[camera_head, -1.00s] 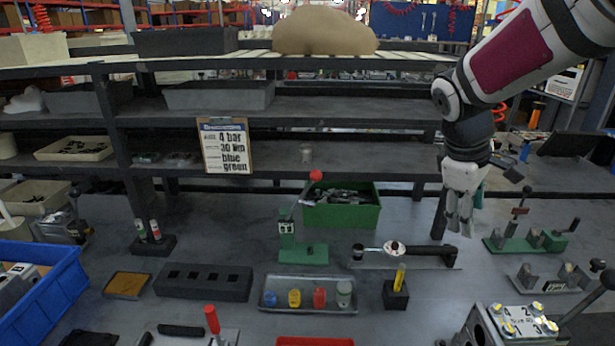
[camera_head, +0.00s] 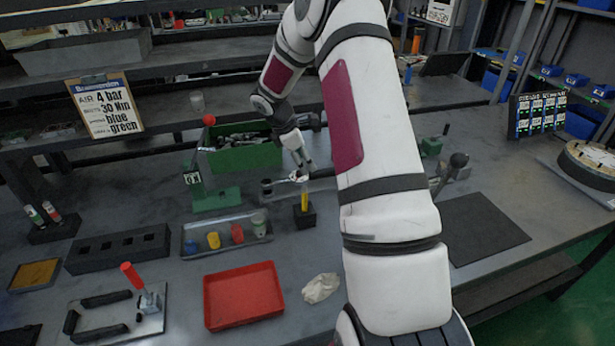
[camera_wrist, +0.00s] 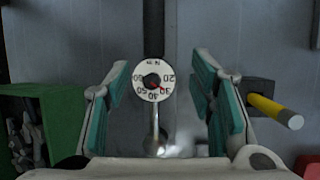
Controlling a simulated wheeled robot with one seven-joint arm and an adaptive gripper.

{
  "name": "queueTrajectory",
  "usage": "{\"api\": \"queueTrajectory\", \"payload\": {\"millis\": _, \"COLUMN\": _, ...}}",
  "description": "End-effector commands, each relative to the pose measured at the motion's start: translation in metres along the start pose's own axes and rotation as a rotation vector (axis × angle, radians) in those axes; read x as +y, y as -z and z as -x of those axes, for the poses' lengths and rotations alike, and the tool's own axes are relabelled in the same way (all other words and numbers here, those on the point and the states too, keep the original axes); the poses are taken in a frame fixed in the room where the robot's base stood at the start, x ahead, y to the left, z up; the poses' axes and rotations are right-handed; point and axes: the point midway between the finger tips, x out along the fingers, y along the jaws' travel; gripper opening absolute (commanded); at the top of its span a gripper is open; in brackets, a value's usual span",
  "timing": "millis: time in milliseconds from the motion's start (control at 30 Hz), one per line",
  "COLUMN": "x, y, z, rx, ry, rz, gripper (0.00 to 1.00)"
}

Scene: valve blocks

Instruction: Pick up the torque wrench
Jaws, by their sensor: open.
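The torque wrench (camera_wrist: 153,81) has a round white dial with numbers and a red pointer. In the wrist view its dial and bright shaft lie between the fingers, with the dark handle running up the picture. In the head view a part of the wrench (camera_head: 268,187) shows on the bench, the rest largely hidden by my gripper and arm. My gripper (camera_head: 302,163) is over the dial and points down. In the wrist view my gripper (camera_wrist: 160,105) is open, its teal pads on either side of the wrench. I see no clear contact.
A yellow-handled tool (camera_wrist: 275,110) in a black block (camera_head: 304,216) stands close to the right finger. A green bin (camera_head: 245,156) is at the left, beside a green press with a red knob (camera_head: 209,120). A red tray (camera_head: 243,296) and white cloth (camera_head: 321,288) lie nearer.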

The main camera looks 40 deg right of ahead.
Motion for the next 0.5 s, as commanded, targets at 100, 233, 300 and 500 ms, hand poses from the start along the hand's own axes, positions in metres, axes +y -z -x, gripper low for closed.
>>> {"api": "queueTrajectory", "payload": {"millis": 100, "x": -0.001, "y": 0.000, "z": -0.023, "rx": 0.000, "ry": 0.003, "rz": 0.000, "gripper": 0.50}}
{"api": "queueTrajectory", "payload": {"millis": 233, "x": 0.000, "y": 0.000, "z": -0.040, "rx": 0.001, "ry": 0.001, "rz": -0.001, "gripper": 0.50}}
{"api": "queueTrajectory", "payload": {"millis": 300, "x": 0.000, "y": 0.000, "z": -0.045, "rx": 0.000, "ry": 0.000, "rz": -0.001, "gripper": 0.50}}
{"api": "queueTrajectory", "payload": {"millis": 500, "x": 0.002, "y": 0.000, "z": -0.058, "rx": 0.001, "ry": 0.002, "rz": -0.002, "gripper": 0.50}}
